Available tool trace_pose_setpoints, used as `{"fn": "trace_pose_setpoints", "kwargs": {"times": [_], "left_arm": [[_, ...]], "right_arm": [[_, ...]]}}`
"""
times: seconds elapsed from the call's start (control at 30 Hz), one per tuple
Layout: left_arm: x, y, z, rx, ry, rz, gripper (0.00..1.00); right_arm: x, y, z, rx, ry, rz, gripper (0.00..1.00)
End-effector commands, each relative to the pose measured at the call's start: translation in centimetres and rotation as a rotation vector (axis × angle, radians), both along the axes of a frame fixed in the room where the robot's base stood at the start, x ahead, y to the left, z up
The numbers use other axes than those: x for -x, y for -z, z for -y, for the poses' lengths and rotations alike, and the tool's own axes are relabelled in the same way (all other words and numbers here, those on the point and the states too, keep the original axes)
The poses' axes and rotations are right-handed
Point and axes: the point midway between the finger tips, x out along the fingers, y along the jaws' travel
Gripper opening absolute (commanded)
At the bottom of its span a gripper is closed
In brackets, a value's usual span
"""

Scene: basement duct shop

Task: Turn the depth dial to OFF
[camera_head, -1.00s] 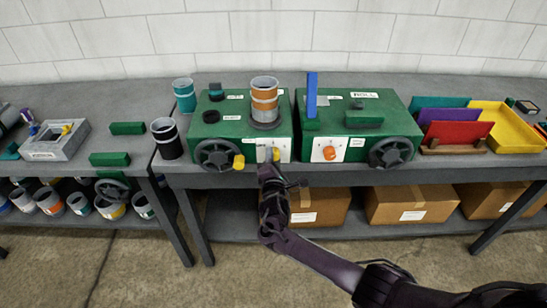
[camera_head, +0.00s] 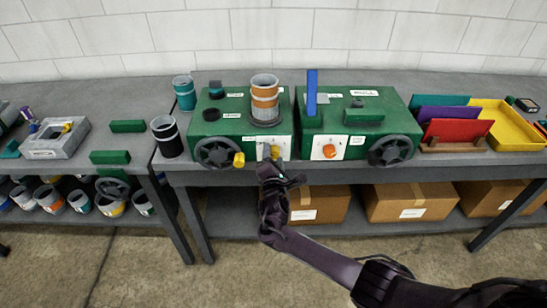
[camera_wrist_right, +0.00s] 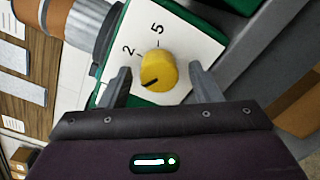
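A yellow dial (camera_wrist_right: 158,68) sits on a white plate (camera_wrist_right: 185,48) marked 2 and 5 in the right wrist view. Its dark mark lies at the lower left in that view, and I see no OFF label there. In the head view the dial (camera_head: 277,152) is on the front of the left green machine (camera_head: 228,131), partly hidden by my right gripper (camera_head: 269,158). My right gripper (camera_wrist_right: 160,68) is open, one finger on each side of the dial, with a visible gap at both sides. My left gripper is not in view.
An orange dial (camera_head: 329,152) is on the right green machine (camera_head: 375,105). Dark handwheels (camera_head: 217,152) and (camera_head: 390,150) flank the dials, with a yellow handle (camera_head: 239,160) close left. Cardboard boxes (camera_head: 410,203) stand on the lower shelf.

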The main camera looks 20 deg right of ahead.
Motion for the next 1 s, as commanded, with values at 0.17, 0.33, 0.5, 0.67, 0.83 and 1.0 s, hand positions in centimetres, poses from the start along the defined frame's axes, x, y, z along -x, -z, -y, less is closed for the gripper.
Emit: {"fn": "trace_pose_setpoints", "kwargs": {"times": [0.17, 0.33, 0.5, 0.67, 0.83, 1.0], "left_arm": [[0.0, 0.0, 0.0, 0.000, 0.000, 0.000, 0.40], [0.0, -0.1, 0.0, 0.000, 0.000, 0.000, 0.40], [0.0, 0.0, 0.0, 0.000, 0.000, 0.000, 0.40], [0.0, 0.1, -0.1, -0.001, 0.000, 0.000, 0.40], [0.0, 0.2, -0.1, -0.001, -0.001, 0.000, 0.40], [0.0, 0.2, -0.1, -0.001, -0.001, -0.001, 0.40]], "right_arm": [[0.0, -0.1, 0.0, -0.001, 0.000, 0.002, 0.57], [1.1, 0.0, -0.4, -0.001, -0.001, 0.001, 0.57], [3.7, 0.1, -1.1, -0.002, -0.002, 0.000, 0.57], [6.0, 0.0, -1.8, -0.002, -0.001, 0.000, 0.57], [7.3, -0.1, -2.2, -0.002, 0.000, 0.001, 0.57], [7.5, -0.1, -2.2, 0.000, 0.000, 0.000, 0.57]]}}
